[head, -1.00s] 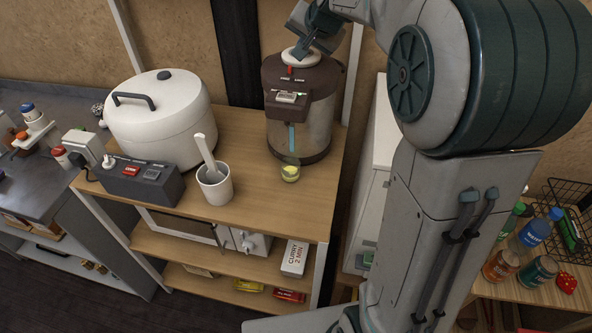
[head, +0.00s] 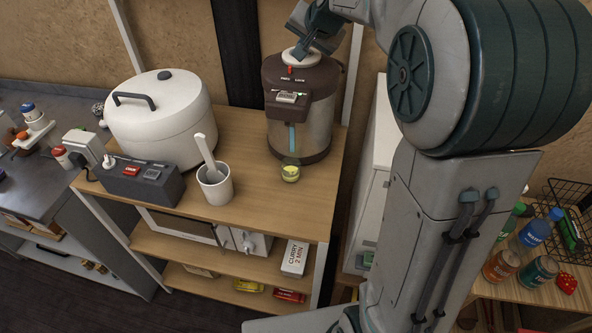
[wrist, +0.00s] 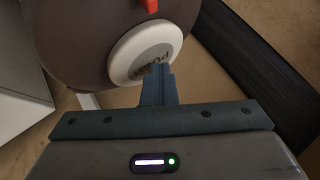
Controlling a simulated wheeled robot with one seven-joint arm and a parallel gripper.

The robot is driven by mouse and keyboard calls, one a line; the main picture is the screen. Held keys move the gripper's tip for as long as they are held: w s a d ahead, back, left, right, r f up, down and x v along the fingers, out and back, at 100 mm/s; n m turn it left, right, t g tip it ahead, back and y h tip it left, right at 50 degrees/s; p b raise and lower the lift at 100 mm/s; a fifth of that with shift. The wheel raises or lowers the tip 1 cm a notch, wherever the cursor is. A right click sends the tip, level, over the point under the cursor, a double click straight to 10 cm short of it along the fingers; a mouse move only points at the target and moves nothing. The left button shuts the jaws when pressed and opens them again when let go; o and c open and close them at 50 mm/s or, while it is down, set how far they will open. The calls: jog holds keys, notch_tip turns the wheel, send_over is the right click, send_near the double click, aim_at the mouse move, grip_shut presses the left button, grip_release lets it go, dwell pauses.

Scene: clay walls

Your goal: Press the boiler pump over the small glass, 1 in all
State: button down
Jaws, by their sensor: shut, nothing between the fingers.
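The boiler (head: 312,112), brown and steel, stands at the back right of the wooden counter. Its round white pump (head: 290,60) is on the lid and shows large in the wrist view (wrist: 135,60). My gripper (head: 301,50) is shut and empty, with its fingertips at the pump's face. In the wrist view the fingertips (wrist: 158,72) overlap the disc's edge and appear to touch it. I cannot tell how far the pump is pressed. The small glass (head: 290,173), with yellowish content, stands on the counter below the boiler's front spout housing.
A white rice cooker (head: 160,125), a grey power strip (head: 140,182) and a white cup (head: 215,188) with a utensil stand left on the counter (head: 255,205). A red tab (head: 290,70) sits by the pump. Bottles and a wire basket stand at the right.

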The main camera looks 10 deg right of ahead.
jog(key=shift+f, duration=0.2)
jog(key=shift+f+b, duration=0.45)
jog(key=shift+f, duration=0.1)
jog(key=shift+r, duration=0.2)
dwell(0.5)
jog(key=shift+w+r+p, duration=0.15)
jog(key=shift+r+p, duration=0.4)
jog(key=r+p, duration=0.3)
jog(key=r, duration=0.2)
jog(key=shift+w+r+p, duration=0.15)
jog(key=shift+w+p, duration=0.05)
jog(key=shift+p, duration=0.1)
